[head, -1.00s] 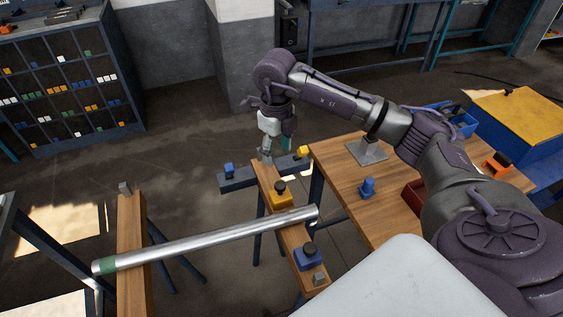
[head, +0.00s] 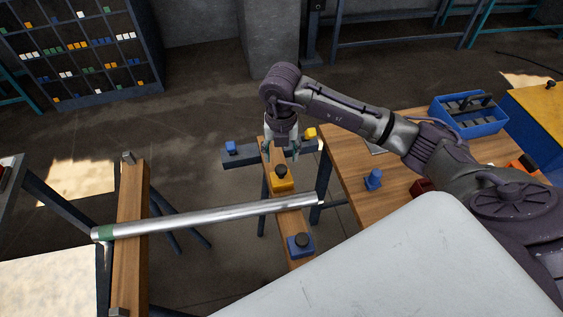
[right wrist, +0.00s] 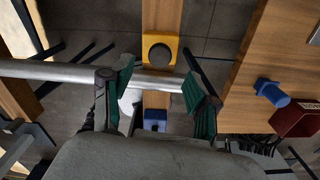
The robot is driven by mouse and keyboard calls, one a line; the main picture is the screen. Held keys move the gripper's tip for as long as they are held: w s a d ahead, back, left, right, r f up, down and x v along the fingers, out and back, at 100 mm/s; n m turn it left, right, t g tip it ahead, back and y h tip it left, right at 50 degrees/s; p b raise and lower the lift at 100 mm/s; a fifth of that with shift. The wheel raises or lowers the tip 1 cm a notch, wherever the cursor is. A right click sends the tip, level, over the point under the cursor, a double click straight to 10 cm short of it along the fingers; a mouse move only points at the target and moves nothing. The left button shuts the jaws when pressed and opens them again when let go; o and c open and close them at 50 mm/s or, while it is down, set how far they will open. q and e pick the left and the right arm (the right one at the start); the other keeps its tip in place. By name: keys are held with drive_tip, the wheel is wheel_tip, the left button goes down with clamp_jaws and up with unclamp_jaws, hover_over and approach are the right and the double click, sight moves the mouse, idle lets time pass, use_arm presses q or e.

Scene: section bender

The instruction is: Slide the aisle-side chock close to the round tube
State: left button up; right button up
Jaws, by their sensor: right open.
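The round tube (head: 215,218) is a silver pipe with a green left end, lying across two wooden beams. On the right beam (head: 270,157) a yellow chock (head: 284,186) with a black knob sits on the far side of the tube, close to it. A blue chock (head: 299,251) with a black knob sits on the near side, with bare wood between it and the tube. I cannot tell which is the aisle-side one. My right gripper (head: 282,155) is open and empty, just beyond the yellow chock. In the right wrist view the yellow chock (right wrist: 158,48) shows ahead, between the green-padded fingers.
A wooden table (head: 345,165) stands close on the right, with a small blue piece (head: 373,180) and a blue bin (head: 470,118). The left beam (head: 130,200) carries the tube's green end. A dark crossbar (head: 240,157) lies beyond the right beam. Open floor lies between the beams.

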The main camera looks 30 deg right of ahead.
sight(281, 168)
wheel_tip(281, 168, down, 4)
drive_tip(key=shift+f, duration=0.8)
use_arm(q)
drive_tip(key=shift+d+r, duration=0.35)
drive_tip(key=shift+d, duration=0.55)
drive_tip(key=shift+a, duration=0.1)
